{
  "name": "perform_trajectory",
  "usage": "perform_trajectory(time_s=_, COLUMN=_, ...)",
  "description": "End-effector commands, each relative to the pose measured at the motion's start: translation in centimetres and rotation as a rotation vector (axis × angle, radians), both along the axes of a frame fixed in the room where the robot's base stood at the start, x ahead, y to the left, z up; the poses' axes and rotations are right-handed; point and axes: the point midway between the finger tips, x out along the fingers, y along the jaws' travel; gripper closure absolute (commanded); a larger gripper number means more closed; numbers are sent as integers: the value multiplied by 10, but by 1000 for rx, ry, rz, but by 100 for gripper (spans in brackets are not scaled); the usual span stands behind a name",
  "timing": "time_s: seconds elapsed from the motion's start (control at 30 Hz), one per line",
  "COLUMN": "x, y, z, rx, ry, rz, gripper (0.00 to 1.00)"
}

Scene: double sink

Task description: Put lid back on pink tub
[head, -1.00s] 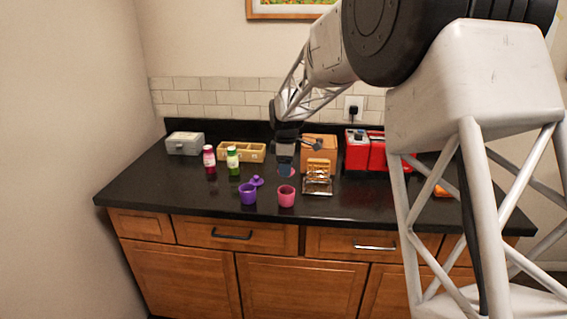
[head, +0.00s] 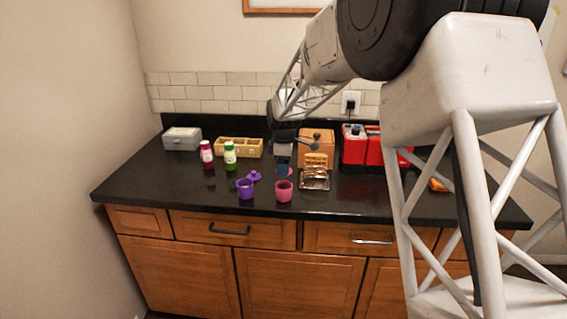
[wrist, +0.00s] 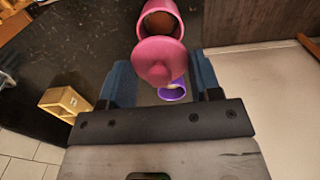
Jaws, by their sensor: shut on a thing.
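The pink tub (head: 284,192) stands upright and open near the counter's front edge. It also shows at the top of the wrist view (wrist: 158,18), with a brownish inside. The pink lid (wrist: 160,60) is between the blue fingers of my gripper (wrist: 162,82), which are shut on it. In the head view my gripper (head: 284,169) is above and behind the pink tub, and only a sliver of the lid (head: 291,171) shows. In the wrist view the lid overlaps the tub's near rim; I cannot tell whether they touch.
A purple tub (head: 245,190) stands left of the pink tub, with a purple lid (head: 254,176) behind it. A toast rack (head: 316,178) is close on the right. Two bottles (head: 207,155) (head: 230,156) stand back left. A red toaster (head: 354,146) is at the right.

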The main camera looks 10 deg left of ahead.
Motion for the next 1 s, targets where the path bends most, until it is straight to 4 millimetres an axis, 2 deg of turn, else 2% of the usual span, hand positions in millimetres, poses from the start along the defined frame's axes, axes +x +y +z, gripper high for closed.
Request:
perform_trajectory(time_s=0.6, x=0, y=0, z=-41, rx=0, ry=1, rz=0, gripper=64)
perform_trajectory(time_s=1.0, x=0, y=0, z=-49, rx=0, ry=1, rz=0, gripper=64)
